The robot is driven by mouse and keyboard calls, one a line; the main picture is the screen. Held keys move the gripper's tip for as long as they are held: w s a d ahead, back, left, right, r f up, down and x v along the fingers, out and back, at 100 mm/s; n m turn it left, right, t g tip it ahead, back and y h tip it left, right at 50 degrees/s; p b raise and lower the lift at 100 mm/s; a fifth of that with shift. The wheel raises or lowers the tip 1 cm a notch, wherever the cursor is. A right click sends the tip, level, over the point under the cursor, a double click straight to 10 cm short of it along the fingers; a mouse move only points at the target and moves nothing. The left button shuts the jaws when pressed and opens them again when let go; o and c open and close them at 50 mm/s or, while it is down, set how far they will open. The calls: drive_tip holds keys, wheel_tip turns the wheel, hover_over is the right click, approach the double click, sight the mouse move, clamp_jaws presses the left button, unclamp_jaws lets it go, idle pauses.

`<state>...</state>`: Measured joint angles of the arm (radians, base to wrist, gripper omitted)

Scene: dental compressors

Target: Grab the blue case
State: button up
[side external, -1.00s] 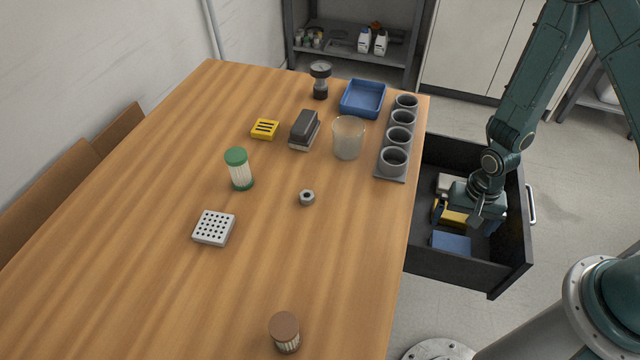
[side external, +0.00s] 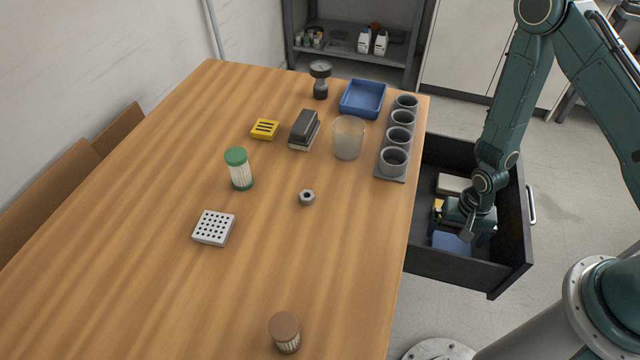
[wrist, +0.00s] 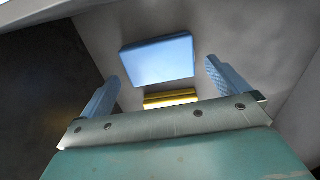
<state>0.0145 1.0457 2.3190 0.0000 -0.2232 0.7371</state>
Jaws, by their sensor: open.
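The blue case (side external: 452,243) lies in the open drawer, near its front end in the side view, partly hidden by my gripper. In the wrist view the blue case (wrist: 158,60) lies just beyond the fingertips, roughly centred between them. My gripper (side external: 464,232) is down in the drawer, above and beside the case. In the wrist view its two fingers are apart and nothing is between the tips (wrist: 161,72). A yellow case (wrist: 170,98) lies beside the blue case, partly hidden behind the gripper body.
The black drawer (side external: 518,235) has raised walls around my gripper. A pale case (side external: 453,184) lies farther back in it. The wooden table (side external: 330,270) stands alongside, holding a grey cup rack (side external: 391,178) near that edge and a blue tray (side external: 362,98).

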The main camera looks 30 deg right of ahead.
sight(452, 243)
drive_tip(key=shift+d+f, duration=0.1)
drive_tip(key=shift+f, duration=2)
drive_tip(key=shift+c, duration=0.4)
drive_tip(key=c, duration=0.6)
